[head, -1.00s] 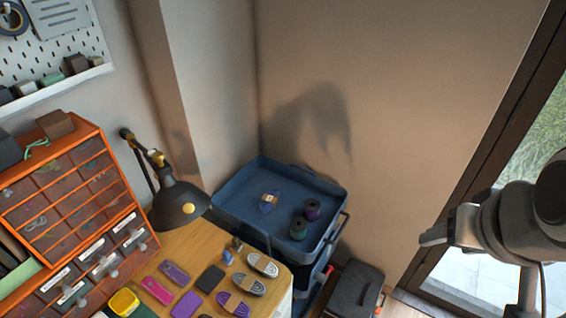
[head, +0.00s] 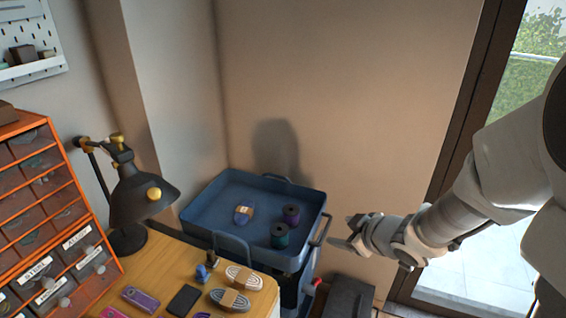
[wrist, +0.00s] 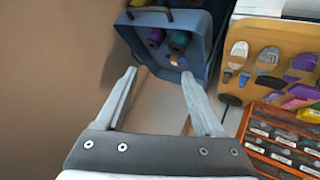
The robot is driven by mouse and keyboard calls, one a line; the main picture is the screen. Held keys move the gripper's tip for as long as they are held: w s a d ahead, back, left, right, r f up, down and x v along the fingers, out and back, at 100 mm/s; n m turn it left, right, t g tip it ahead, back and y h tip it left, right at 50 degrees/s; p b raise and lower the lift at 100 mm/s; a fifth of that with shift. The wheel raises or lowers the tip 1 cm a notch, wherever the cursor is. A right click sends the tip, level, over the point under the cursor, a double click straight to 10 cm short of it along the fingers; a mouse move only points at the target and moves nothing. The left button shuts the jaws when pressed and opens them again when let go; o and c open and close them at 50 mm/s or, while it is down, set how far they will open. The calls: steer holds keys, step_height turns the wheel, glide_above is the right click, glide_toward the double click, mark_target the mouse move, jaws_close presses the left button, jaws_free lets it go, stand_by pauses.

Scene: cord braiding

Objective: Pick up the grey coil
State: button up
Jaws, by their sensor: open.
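In the wrist view, pale coils (wrist: 239,50) show at the upper right, well away from my fingers. My gripper (head: 345,232) is open and empty, in the air to the right of the blue trolley tray. Its spread fingers (wrist: 158,78) frame the wall and floor in the wrist view.
The blue tray (head: 207,190) holds a blue coil (head: 243,214), a purple spool (head: 291,214) and a green spool (head: 280,236). A black lamp (head: 138,198) and orange drawers (head: 62,160) stand left. A dark case (head: 345,298) is below.

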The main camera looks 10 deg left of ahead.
steer(key=s+a+f+n+g+y+b, duration=0.2)
steer(key=s+a+f+y+b, duration=0.15)
steer(key=a+f, duration=0.4)
steer(key=n+g+y+b, duration=0.2)
steer(key=g+y+b, duration=0.1)
steer(key=g+y, duration=0.15)
glide_toward(229, 298)
steer(key=shift+t+y, duration=0.25)
steer(key=shift+y, duration=0.05)
steer(key=b+x, duration=0.1)
steer(key=x, duration=0.1)
steer(key=b+x, duration=0.1)
steer(key=x, duration=0.2)
steer(key=shift+s+f+b, duration=0.15)
steer(key=shift+s+b, duration=0.05)
steer(key=shift+b, duration=0.2)
steer(key=shift+b+x, duration=0.85)
steer(key=shift+x, duration=1.7)
steer(key=shift+w+d+f, duration=0.1)
jaws_close()
